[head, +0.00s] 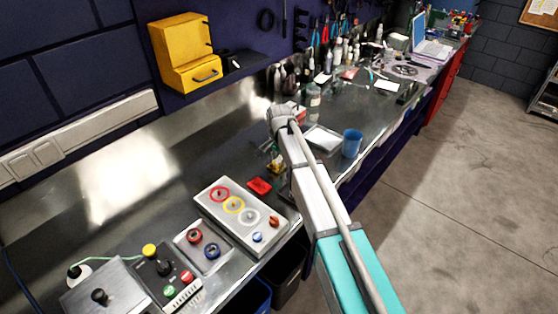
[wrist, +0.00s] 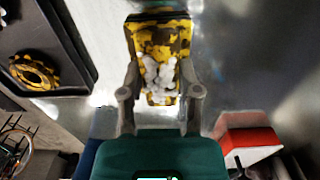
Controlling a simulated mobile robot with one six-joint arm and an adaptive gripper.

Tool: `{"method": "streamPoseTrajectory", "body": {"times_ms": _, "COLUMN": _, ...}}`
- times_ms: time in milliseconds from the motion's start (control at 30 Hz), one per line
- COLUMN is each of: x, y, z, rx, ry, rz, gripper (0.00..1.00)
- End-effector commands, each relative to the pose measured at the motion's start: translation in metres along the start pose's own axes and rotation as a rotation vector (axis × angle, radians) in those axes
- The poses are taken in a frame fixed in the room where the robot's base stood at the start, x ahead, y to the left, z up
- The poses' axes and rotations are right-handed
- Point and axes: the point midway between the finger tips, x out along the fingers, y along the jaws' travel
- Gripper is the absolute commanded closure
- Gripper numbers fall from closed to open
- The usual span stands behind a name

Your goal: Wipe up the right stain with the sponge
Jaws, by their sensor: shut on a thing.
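My gripper (wrist: 160,96) is shut on a yellow block with dark blotches and pale patches, which looks like the sponge (wrist: 160,42). The sponge lies between the two grey fingers and extends past their tips. In the head view my gripper (head: 276,168) is low over the metal bench, partly hidden by my arm, with a little yellow showing beside it. I cannot make out a stain clearly in either view. I cannot tell whether the sponge touches the bench.
A small red block (head: 259,186) lies close to my gripper. A grey panel with coloured rings (head: 213,222) is in front. A pale tray (head: 322,138) and a blue cup (head: 352,143) stand to the right. A yellow cabinet (head: 184,50) hangs on the wall. The left back bench is clear.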

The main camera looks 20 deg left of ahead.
Motion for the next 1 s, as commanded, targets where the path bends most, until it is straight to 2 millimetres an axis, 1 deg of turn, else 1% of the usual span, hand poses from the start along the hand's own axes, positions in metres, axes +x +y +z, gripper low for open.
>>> {"method": "streamPoseTrajectory", "body": {"times_ms": 233, "x": 0.0, "y": 0.0, "z": 0.005, "rx": 0.0, "ry": 0.0, "rz": 0.0, "gripper": 0.88}}
{"method": "streamPoseTrajectory", "body": {"times_ms": 700, "x": 0.0, "y": 0.0, "z": 0.025, "rx": 0.0, "ry": 0.0, "rz": 0.0, "gripper": 0.88}}
{"method": "streamPoseTrajectory", "body": {"times_ms": 1000, "x": 0.0, "y": 0.0, "z": 0.028, "rx": 0.0, "ry": 0.0, "rz": 0.0, "gripper": 0.88}}
